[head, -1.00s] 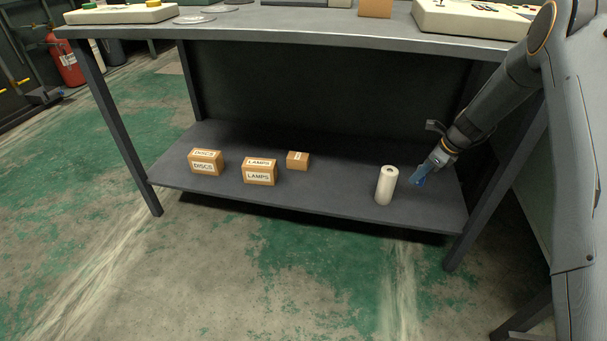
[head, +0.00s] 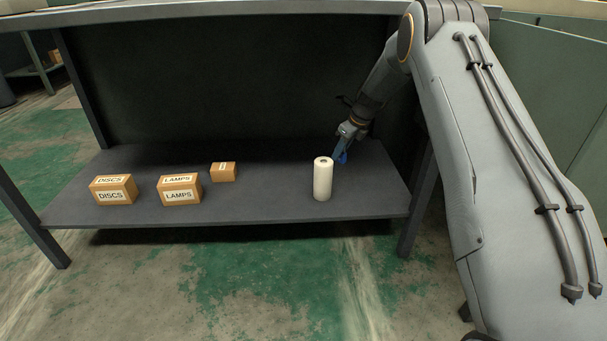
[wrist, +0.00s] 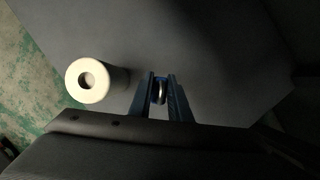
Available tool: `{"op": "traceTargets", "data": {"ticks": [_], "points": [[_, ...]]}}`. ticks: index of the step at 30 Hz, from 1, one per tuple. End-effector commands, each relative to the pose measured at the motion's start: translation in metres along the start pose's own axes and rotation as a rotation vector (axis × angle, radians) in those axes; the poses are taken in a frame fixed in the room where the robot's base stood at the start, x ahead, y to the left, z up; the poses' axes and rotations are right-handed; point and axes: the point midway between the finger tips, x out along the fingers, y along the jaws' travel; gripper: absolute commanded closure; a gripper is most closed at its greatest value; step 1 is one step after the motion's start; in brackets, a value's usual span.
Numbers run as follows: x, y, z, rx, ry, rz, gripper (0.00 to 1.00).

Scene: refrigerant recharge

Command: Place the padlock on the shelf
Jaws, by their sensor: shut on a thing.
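My gripper (head: 341,157) is over the right part of the lower shelf (head: 250,208), just behind and right of a white paper roll. In the wrist view the blue fingers of my gripper (wrist: 160,90) are shut on the padlock (wrist: 160,92), whose curved metal shackle shows between them. Most of the padlock's body is hidden by the fingers. I cannot tell whether it touches the shelf.
The upright white roll (head: 323,179) stands close left of my gripper; it also shows in the wrist view (wrist: 90,80). Boxes marked DISCS (head: 113,190) and LAMPS (head: 180,189) and a small box (head: 223,172) stand farther left. Shelf between is clear.

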Motion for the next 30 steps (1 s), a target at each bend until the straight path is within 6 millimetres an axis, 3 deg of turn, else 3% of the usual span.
{"op": "traceTargets", "data": {"ticks": [6, 14, 21, 30], "points": [[0.033, 0.000, -0.014, 0.001, 0.002, 0.002, 1.00], [0.056, 0.000, -0.024, 0.001, 0.001, 0.002, 1.00], [0.089, 0.000, -0.038, 0.000, 0.002, 0.001, 1.00], [0.090, 0.000, -0.038, 0.000, 0.001, 0.001, 1.00]]}}
